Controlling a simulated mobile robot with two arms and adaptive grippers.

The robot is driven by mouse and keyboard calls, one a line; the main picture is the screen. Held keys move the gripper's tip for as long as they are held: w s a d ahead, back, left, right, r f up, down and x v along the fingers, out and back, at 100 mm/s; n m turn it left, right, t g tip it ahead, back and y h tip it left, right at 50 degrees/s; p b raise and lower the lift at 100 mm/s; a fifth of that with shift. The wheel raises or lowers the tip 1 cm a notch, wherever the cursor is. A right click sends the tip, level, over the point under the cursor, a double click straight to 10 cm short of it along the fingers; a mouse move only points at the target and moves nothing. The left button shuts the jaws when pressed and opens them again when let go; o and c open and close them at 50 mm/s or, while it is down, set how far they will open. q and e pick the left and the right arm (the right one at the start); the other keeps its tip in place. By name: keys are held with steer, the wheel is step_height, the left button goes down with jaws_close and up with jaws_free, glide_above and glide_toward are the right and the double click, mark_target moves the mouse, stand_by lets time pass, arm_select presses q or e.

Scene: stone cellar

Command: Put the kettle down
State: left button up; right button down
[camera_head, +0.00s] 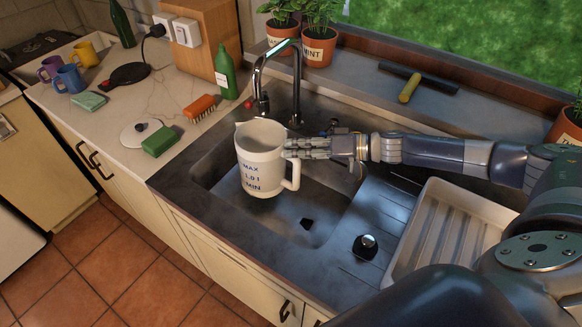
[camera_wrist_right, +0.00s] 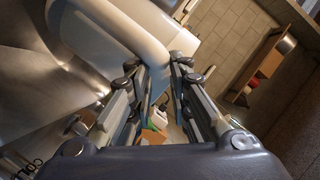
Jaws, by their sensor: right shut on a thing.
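The kettle (camera_head: 259,160) is a white, open-topped jug with blue MAX and MIN marks. It is roughly upright over the sink basin (camera_head: 318,212), in front of the tap. My right gripper (camera_head: 292,147) reaches in from the right and is shut on the kettle's handle side. The right wrist view shows the fingers (camera_wrist_right: 160,80) close to the white handle (camera_wrist_right: 147,45), with the exact contact hard to see. A round black plate (camera_head: 128,74) with a cord lies on the counter at the back left. My left gripper is not in view.
A white ribbed tray (camera_head: 452,232) lies right of the basin, near a black knob-like object (camera_head: 365,246).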

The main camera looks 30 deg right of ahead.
mark_target(284, 163)
step_height(284, 163, down, 4)
steer(key=shift+w+f, duration=0.1)
steer(key=shift+f, duration=0.4)
steer(key=c, duration=1.5)
jaws_free()
steer(key=shift+f, duration=0.15)
steer(key=shift+d, duration=0.1)
